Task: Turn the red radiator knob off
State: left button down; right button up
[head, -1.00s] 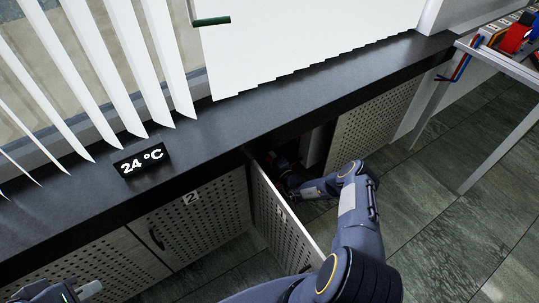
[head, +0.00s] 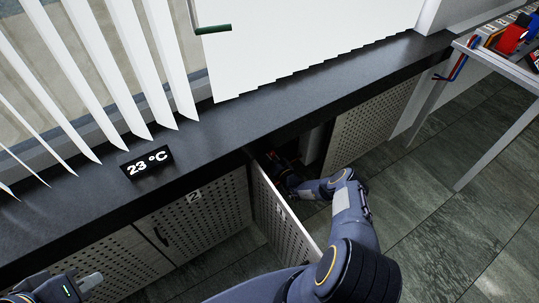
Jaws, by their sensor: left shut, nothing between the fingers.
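The red radiator knob cannot be made out clearly; the inside of the open cabinet is dark. My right arm reaches past the open perforated door (head: 283,215) into this cabinet. My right gripper (head: 277,160) is deep in the shadow there, with a faint dark reddish patch by it. I cannot tell whether its fingers are open or around anything. My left gripper (head: 90,284) is at the bottom left, shut and empty, away from the cabinet.
A black display (head: 147,163) on the dark sill (head: 225,135) reads 23 °C. A closed perforated door marked 2 (head: 195,225) is left of the opening. White blinds hang above. A table (head: 500,62) with coloured items stands at right.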

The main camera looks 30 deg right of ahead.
jog(key=shift+n, duration=0.4)
jog(key=o, duration=1)
jog(key=shift+c, duration=0.2)
jog(key=shift+s+d, duration=0.1)
jog(key=shift+s, duration=0.2)
jog(key=s+p, duration=0.2)
jog(key=s, duration=0.5)
jog(key=shift+d, duration=0.45)
jog(key=shift+s+f, duration=0.1)
jog(key=shift+s, duration=0.05)
